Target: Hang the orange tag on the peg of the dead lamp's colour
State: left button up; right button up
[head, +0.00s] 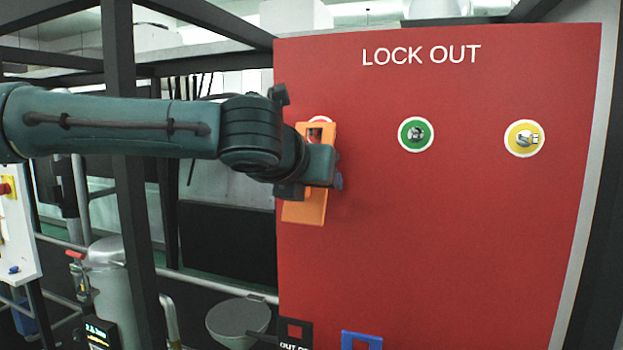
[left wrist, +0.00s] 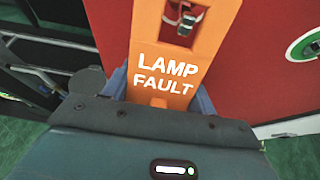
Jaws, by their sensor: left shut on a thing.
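My left gripper (head: 322,178) is shut on the orange tag (head: 303,210), which reads LAMP FAULT in the left wrist view (left wrist: 168,75). The tag is upright, slightly tilted, in front of the red board (head: 450,240). Its window lies over the red peg (head: 316,133), whose metal end shows inside the window in the left wrist view (left wrist: 186,22). I cannot tell whether the tag rests on this peg. The green peg (head: 416,135) and yellow peg (head: 524,139) are bare, to the right. No lamp is visible. My right gripper is out of view.
The board reads LOCK OUT. A black tag (head: 296,330) and a blue tag (head: 361,337) show at its lower edge. A dark frame post (head: 127,200) stands left of the board, behind my arm. A white panel (head: 17,235) with a red button is at far left.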

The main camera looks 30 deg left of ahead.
pick_arm(q)
jog(key=o, duration=1.1)
jog(key=shift+c, duration=0.2)
jog(key=v, duration=1.3)
jog(key=shift+s, duration=0.1)
